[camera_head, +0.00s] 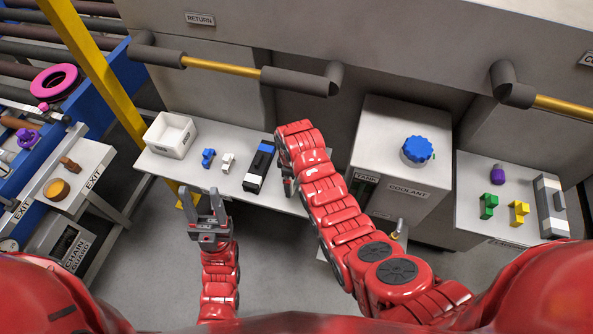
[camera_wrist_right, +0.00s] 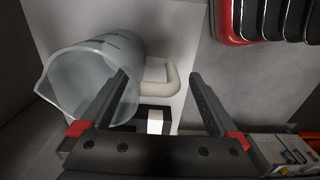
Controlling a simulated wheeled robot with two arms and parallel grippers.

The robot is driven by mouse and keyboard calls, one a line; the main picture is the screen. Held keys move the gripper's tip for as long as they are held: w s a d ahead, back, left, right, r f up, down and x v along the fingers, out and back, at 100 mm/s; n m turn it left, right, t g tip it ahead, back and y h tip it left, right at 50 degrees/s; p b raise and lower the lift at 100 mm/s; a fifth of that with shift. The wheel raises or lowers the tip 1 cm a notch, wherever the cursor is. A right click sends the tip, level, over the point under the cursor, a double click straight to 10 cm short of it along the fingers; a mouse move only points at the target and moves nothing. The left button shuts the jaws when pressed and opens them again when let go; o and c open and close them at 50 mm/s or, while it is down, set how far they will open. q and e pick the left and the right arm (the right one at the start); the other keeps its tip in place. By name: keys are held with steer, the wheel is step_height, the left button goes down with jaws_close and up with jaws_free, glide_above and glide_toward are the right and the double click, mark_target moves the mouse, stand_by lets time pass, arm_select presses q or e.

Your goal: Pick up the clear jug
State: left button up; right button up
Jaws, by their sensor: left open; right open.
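The clear jug (camera_wrist_right: 92,72) shows in the right wrist view, at left, with a pale handle (camera_wrist_right: 172,80) on its right side. In the head view my right arm hides it. My right gripper (camera_wrist_right: 158,76) is open, with the handle showing between its two fingers; I cannot tell whether either finger touches it. In the head view the same gripper (camera_head: 288,184) is partly hidden under my arm at the shelf. My left gripper (camera_head: 206,200) is open and empty, in front of the shelf.
The pale shelf (camera_head: 215,177) holds a white bin (camera_head: 170,134), small blue (camera_head: 208,157) and white (camera_head: 228,162) parts, and a black device (camera_head: 259,167). The coolant tank (camera_head: 408,165) stands right of my right arm. A yellow post (camera_head: 100,70) rises at left.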

steer(key=shift+f, duration=1)
jaws_close()
